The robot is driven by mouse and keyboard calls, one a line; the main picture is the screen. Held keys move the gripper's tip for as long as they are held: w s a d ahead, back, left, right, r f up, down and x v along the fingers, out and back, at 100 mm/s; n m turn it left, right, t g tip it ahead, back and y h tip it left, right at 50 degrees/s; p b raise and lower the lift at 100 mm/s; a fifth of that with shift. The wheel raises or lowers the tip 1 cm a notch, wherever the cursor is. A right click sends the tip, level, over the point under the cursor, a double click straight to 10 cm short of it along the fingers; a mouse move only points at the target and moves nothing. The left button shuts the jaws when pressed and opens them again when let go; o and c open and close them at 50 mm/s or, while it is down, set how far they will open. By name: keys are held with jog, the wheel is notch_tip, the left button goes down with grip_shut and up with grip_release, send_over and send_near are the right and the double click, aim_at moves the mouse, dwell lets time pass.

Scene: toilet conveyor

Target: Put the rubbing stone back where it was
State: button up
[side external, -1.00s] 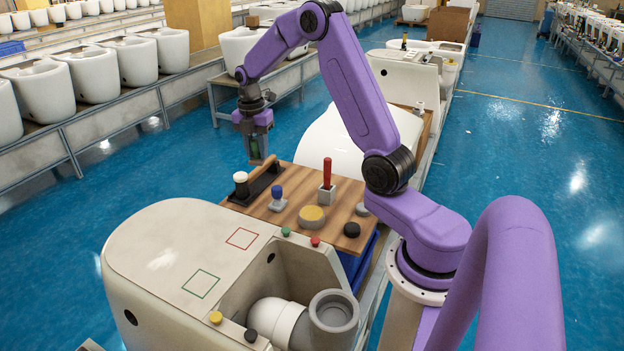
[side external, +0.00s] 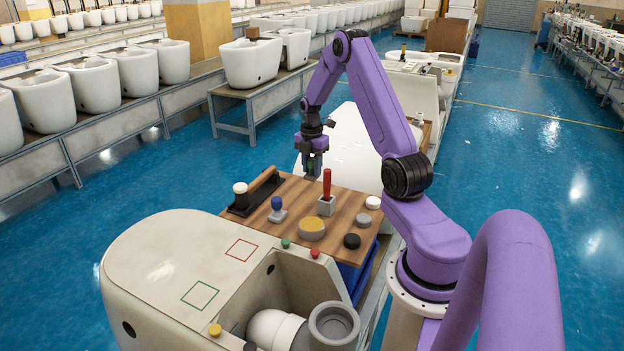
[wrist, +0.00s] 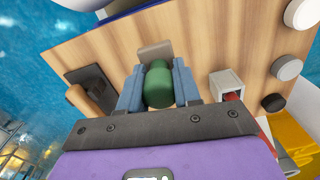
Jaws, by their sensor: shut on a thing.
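The thing in my gripper has a green rounded grip (wrist: 158,85) with a grey-brown block (wrist: 155,50) at its far end; I take it to be the rubbing stone. My gripper (side external: 313,168) is shut on the green grip, with a blue finger on each side in the wrist view (wrist: 158,88). It points down over the back part of the wooden board (side external: 285,230). The block appears over bare wood in the wrist view; whether it touches the board I cannot tell.
A black tray-like tool with a wooden handle (side external: 262,183), a white-topped black piece (side external: 240,197), a blue-knobbed stamp (side external: 278,207), a grey holder with a red handle (side external: 326,200), and several round pucks stand on the board. The toilet in front (side external: 170,260) bears red and green square outlines.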

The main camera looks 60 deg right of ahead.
aim_at(312, 174)
jog(key=shift+f, duration=2.1)
jog(key=shift+f, duration=0.1)
jog(key=o, duration=1)
